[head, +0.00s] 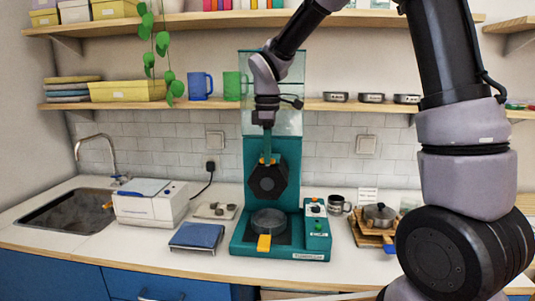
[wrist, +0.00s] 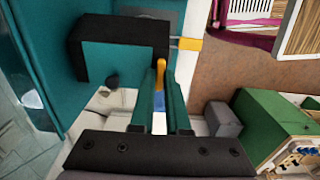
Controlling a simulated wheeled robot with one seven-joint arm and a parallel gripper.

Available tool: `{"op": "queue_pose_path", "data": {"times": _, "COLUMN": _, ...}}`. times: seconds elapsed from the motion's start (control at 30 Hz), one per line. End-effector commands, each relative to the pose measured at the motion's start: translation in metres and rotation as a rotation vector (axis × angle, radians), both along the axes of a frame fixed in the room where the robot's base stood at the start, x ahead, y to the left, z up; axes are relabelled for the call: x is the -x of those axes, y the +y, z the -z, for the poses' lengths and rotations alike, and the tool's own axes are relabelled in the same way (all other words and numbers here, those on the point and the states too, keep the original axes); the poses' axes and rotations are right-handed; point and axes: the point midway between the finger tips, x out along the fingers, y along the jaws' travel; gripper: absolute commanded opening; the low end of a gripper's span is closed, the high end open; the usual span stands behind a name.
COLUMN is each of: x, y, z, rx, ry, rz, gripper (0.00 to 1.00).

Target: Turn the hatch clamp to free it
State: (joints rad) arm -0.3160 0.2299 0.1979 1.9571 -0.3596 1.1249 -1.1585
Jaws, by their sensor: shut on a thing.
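A teal machine (head: 257,215) stands on the counter, with a black many-sided head (head: 268,184) on its column. The hatch clamp, an orange lever, shows just above that head (head: 263,160), and its tip shows in the wrist view (wrist: 160,72). My gripper (head: 267,153) reaches down to it from above. In the wrist view, the teal fingers of my gripper (wrist: 160,100) are shut on the orange lever, which stands out between their tips. The fingers hide the lower part of the lever. The black head with a teal face (wrist: 122,32) lies just beyond the fingers.
A control box (head: 316,232) stands to the right, a blue scale (head: 197,236) to the left. A shelf (head: 215,104) runs behind my arm.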

Motion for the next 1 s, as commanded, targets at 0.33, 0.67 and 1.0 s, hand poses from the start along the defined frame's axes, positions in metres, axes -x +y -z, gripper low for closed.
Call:
{"op": "queue_pose_path", "data": {"times": 0.33, "x": -0.001, "y": 0.0, "z": -0.001, "rx": 0.0, "ry": -0.003, "rz": -0.001, "gripper": 0.44}}
{"op": "queue_pose_path", "data": {"times": 0.67, "x": 0.0, "y": 0.0, "z": -0.002, "rx": -0.001, "ry": -0.002, "rz": 0.0, "gripper": 0.44}}
{"op": "queue_pose_path", "data": {"times": 1.0, "x": -0.001, "y": 0.0, "z": -0.058, "rx": -0.002, "ry": -0.006, "rz": 0.0, "gripper": 0.44}}
